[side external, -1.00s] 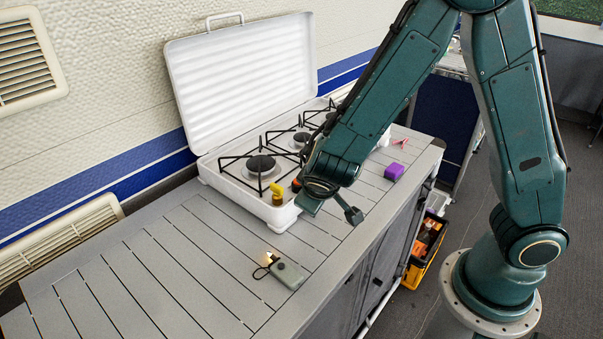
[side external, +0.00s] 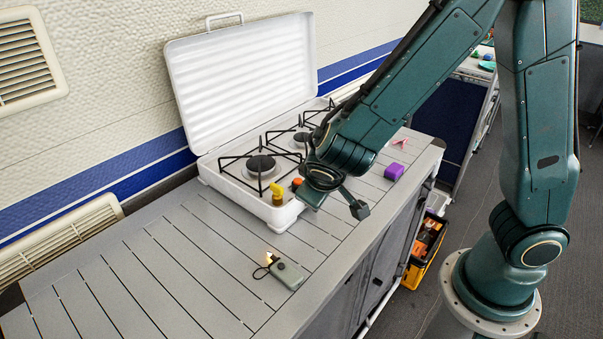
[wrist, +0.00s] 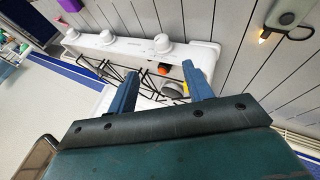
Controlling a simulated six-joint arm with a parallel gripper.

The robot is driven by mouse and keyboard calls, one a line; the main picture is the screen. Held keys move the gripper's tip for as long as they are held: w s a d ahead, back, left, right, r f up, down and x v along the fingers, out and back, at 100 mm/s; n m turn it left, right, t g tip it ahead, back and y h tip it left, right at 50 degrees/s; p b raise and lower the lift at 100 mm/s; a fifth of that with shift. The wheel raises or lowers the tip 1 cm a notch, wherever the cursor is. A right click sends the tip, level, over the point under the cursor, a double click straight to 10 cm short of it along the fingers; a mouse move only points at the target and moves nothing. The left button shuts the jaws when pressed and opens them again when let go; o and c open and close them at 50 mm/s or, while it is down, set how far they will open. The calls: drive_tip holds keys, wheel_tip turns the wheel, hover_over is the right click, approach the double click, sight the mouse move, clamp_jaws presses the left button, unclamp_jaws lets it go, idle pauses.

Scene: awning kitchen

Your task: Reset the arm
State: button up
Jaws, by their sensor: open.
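My gripper (side external: 335,203) is above the front right part of the white camp stove's edge, tilted, with its fingers spread. In the wrist view my gripper (wrist: 160,72) shows two blue fingers wide apart with nothing held between them. The stove (side external: 225,186) stands on the slatted counter with its lid (side external: 245,80) raised. In the side view my forearm hides part of the stove. A yellow piece (side external: 277,188) and an orange piece (side external: 297,183) show at the stove's front; the orange piece (wrist: 163,69) also shows beyond the fingers in the wrist view.
A small grey device (side external: 287,274) with a glowing tip lies on the counter (side external: 150,280). A purple block (side external: 394,172) and a pink item (side external: 400,142) lie farther back. A yellow-black box (side external: 427,250) stands on the floor. The left part of the counter is clear.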

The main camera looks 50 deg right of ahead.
drive_tip(key=s+d+r+y, duration=0.2)
drive_tip(key=s+r+y, duration=0.1)
drive_tip(key=s+r, duration=0.5)
drive_tip(key=s+d+r+t+y, duration=0.1)
drive_tip(key=s+r+y, duration=0.2)
drive_tip(key=s+r, duration=0.4)
drive_tip(key=shift+s+d+r+m, duration=0.35)
drive_tip(key=shift+s+d+m, duration=0.05)
drive_tip(key=shift+s, duration=0.55)
